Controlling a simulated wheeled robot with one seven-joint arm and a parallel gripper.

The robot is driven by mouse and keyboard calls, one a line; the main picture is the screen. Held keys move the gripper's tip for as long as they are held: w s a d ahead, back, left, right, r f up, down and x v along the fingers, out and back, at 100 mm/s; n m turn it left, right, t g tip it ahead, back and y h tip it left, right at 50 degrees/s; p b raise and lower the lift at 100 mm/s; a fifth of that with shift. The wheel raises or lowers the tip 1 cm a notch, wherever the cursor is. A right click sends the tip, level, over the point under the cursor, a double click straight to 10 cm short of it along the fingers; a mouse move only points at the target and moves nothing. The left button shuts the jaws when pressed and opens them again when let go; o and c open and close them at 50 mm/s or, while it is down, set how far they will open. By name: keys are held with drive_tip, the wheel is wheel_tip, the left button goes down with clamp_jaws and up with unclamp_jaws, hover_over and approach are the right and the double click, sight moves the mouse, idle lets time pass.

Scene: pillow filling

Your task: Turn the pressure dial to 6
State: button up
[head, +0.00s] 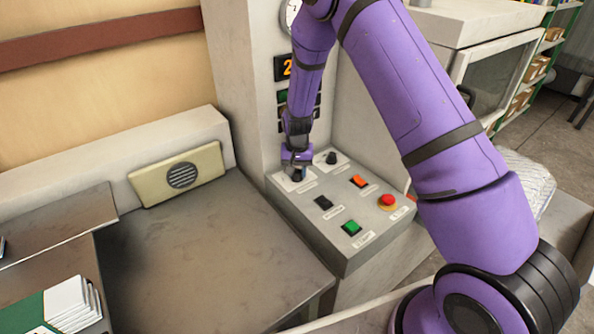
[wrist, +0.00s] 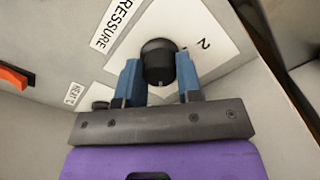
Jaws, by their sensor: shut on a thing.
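The black pressure dial (wrist: 157,62) shows in the wrist view on a white plate, with the label PRESSURE (wrist: 117,22) at its upper left and a printed 2 at its upper right. My gripper (wrist: 159,80) is shut on the dial, one blue finger on each side. In the head view my gripper (head: 297,164) points down at the far left corner of the control panel (head: 335,222). An orange 2 shows on the display (head: 285,68) above, partly covered by my arm. The dial's other marks are mostly hidden.
A second black knob (head: 331,158) sits close to the right of my gripper. A grey table (head: 220,245) lies left.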

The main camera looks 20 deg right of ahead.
sight(297, 171)
drive_tip(key=shift+m, duration=1.6)
drive_tip(key=o, duration=0.9)
drive_tip(key=shift+o, duration=0.2)
wheel_tip(297, 171, up, 11)
